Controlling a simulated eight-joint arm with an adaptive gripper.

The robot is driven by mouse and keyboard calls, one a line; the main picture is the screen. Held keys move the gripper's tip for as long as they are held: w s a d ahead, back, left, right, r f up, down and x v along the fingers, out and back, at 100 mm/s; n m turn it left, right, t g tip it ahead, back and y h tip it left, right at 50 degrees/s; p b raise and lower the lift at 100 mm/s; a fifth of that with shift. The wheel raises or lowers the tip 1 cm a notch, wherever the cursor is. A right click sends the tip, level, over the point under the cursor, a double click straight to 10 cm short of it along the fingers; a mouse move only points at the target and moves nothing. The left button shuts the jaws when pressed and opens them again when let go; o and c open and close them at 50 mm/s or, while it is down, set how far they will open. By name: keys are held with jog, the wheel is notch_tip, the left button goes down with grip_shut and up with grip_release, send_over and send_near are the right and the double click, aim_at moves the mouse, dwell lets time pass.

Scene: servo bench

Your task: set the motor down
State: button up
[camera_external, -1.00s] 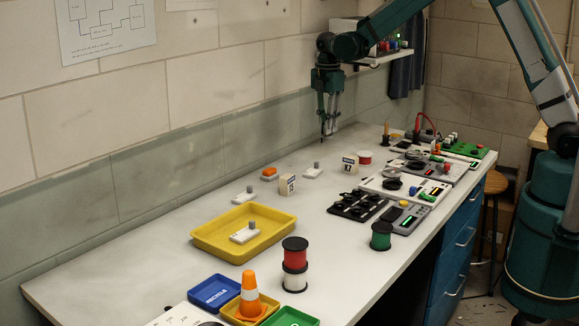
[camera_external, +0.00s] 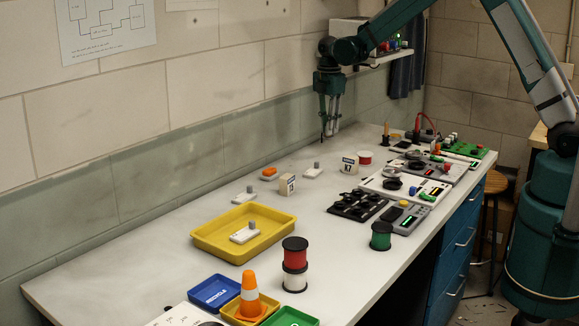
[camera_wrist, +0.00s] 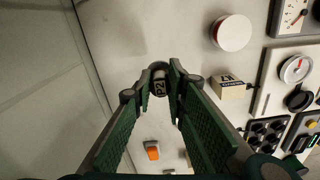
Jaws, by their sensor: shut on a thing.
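My gripper (camera_external: 328,134) hangs, pointing down, over the far part of the bench near the back wall. In the wrist view my gripper (camera_wrist: 160,78) is shut on a small dark grey cylinder with a pale label, the motor (camera_wrist: 159,86). The fingers hide part of it, and it is too small to make out clearly in the outside view. I cannot tell whether it touches the bench top (camera_external: 150,262).
An orange item (camera_external: 269,173) and white stands (camera_external: 313,171) lie nearer the camera. The yellow tray (camera_external: 210,247) holds another stand. Instruments (camera_external: 405,188) line the right side.

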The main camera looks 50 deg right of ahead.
jog(key=shift+f, duration=2.05)
jog(key=shift+f, duration=1.85)
jog(key=shift+f, duration=0.2)
jog(key=o, duration=0.9)
jog(key=shift+r, duration=0.1)
notch_tip(320, 180, up, 12)
jog(key=shift+r, duration=0.1)
